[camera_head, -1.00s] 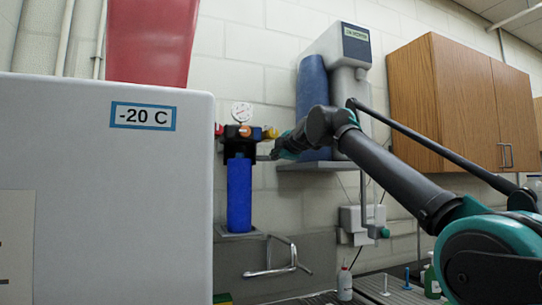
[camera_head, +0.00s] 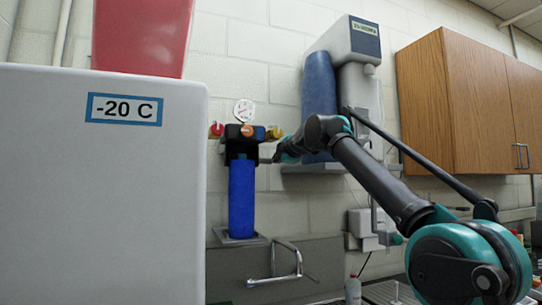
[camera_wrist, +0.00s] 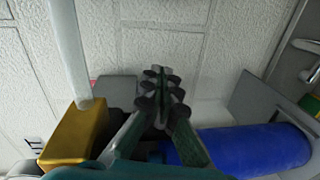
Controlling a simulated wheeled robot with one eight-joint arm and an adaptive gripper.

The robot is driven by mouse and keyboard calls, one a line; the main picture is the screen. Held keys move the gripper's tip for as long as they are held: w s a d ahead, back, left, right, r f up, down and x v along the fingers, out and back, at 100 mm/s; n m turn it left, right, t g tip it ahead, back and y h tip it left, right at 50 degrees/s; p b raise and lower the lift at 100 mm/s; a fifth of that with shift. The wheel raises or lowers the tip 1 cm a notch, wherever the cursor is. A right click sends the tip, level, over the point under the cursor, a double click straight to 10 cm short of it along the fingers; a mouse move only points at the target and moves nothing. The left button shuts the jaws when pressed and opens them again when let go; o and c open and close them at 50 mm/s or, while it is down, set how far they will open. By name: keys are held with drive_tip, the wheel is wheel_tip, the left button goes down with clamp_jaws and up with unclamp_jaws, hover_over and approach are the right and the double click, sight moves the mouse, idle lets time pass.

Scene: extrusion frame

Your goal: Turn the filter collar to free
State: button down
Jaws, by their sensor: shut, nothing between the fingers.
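The water filter has a black head (camera_head: 240,140) and a blue cylindrical housing (camera_head: 242,200) hanging below it. The collar is not clearly told apart from the dark band at the top of the housing. My gripper (camera_head: 268,152) is just right of the black head in the head view. I cannot tell whether it touches the head. In the wrist view the fingers (camera_wrist: 159,95) are closed together with nothing between them. The blue housing (camera_wrist: 255,148) lies to their lower right there, and a yellow part (camera_wrist: 75,135) to their lower left.
A white unit labelled -20 C (camera_head: 95,200) blocks the left side. A round gauge (camera_head: 244,110) and coloured knobs (camera_head: 216,130) sit around the filter head. A wall-mounted dispenser (camera_head: 350,70) with a blue cylinder (camera_head: 318,90) is to the right. A metal faucet (camera_head: 285,265) is below.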

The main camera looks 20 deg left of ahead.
drive_tip(key=shift+w+a, duration=0.2)
drive_tip(key=shift+s, duration=0.1)
idle(0.4)
drive_tip(key=v, duration=1.2)
